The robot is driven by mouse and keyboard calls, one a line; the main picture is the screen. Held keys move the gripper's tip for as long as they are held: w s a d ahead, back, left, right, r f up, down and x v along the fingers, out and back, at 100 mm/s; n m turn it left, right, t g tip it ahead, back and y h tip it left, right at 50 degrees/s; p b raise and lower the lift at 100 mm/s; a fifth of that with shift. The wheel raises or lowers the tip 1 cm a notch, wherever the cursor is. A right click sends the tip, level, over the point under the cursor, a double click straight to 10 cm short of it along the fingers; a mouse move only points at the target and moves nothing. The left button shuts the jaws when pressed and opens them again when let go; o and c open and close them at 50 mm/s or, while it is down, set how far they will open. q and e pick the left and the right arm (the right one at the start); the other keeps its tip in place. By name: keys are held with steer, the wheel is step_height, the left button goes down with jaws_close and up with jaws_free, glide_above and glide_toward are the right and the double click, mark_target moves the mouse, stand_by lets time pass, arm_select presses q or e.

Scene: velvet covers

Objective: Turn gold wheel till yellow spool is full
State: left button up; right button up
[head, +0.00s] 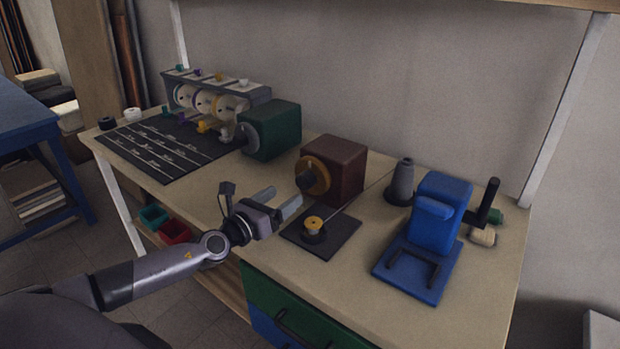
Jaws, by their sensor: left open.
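The gold wheel (313,176) is on the left face of a dark brown box (346,169) in the middle of the bench. The yellow spool (314,223) stands on a dark square plate (340,236) in front of the box. A thin line runs from near the spool toward a grey cone (401,182) on the right. How much is wound on the spool is too small to tell. My left gripper (283,203) is open and empty, left of the spool and below the gold wheel, apart from both. My right gripper is not in view.
A green box (270,130) stands behind left, beside a rack of reels (214,98) and a dark marked mat (168,147). A blue device (430,235) with a black crank stands at right. The bench's front left strip is clear.

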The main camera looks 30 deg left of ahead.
mark_target(301, 183)
arm_select(q)
steer(key=shift+w, duration=0.5)
steer(key=w, duration=0.4)
steer(key=shift+d+b, duration=0.2)
steer(key=shift+b, duration=0.15)
steer(key=shift+w+d, duration=0.1)
steer(key=shift+w, duration=0.8)
steer(key=c, duration=1.1)
steer(key=shift+o, duration=0.2)
steer(key=shift+m, duration=0.3)
